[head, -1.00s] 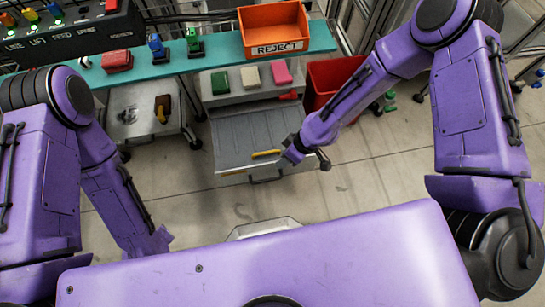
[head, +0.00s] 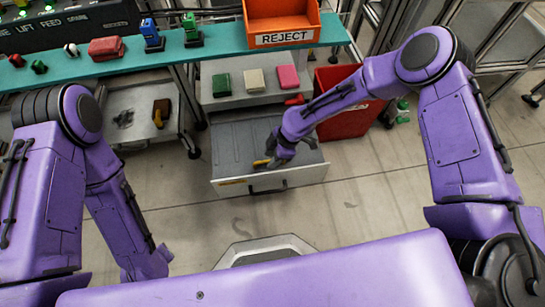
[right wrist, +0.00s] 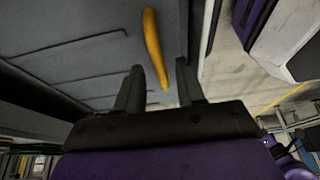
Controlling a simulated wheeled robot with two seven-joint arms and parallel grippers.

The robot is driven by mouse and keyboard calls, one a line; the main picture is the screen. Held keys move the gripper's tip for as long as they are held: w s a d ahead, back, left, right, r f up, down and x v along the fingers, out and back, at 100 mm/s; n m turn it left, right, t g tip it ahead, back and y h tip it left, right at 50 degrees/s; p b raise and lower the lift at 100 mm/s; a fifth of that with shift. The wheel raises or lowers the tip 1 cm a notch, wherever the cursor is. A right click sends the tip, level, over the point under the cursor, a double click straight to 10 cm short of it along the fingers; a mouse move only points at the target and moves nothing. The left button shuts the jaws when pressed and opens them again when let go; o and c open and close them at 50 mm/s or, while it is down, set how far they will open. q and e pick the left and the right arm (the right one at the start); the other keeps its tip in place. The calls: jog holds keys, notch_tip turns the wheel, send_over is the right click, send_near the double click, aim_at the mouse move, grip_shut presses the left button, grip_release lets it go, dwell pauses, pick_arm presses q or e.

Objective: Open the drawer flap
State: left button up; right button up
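The pale grey drawer (head: 311,174) stands pulled out of a grey cabinet, with a dark handle (head: 268,190) on its front. A flat grey panel (head: 234,135), which looks like the flap, lies level within the drawer's rim; its hinge cannot be made out. A yellow bar handle (head: 262,163) sits near its front edge. My right gripper (head: 277,158) is over the panel beside the yellow handle. In the right wrist view the gripper (right wrist: 159,80) is open, its fingers apart, with the end of the yellow handle (right wrist: 153,45) between them. The left gripper is out of view.
Green, white and pink blocks (head: 255,80) stand on the cabinet top behind the drawer. An orange REJECT bin (head: 283,38) sits on the teal shelf above. A red bin (head: 350,122) stands right of the drawer. The floor in front is clear.

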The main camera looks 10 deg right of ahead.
grip_shut()
jog(key=w+r+p, duration=0.4)
jog(key=w+r, duration=0.1)
jog(key=r, duration=0.4)
jog(key=shift+w+r+p, duration=0.25)
jog(key=shift+w+p, duration=0.05)
jog(key=shift+p, duration=0.1)
grip_release()
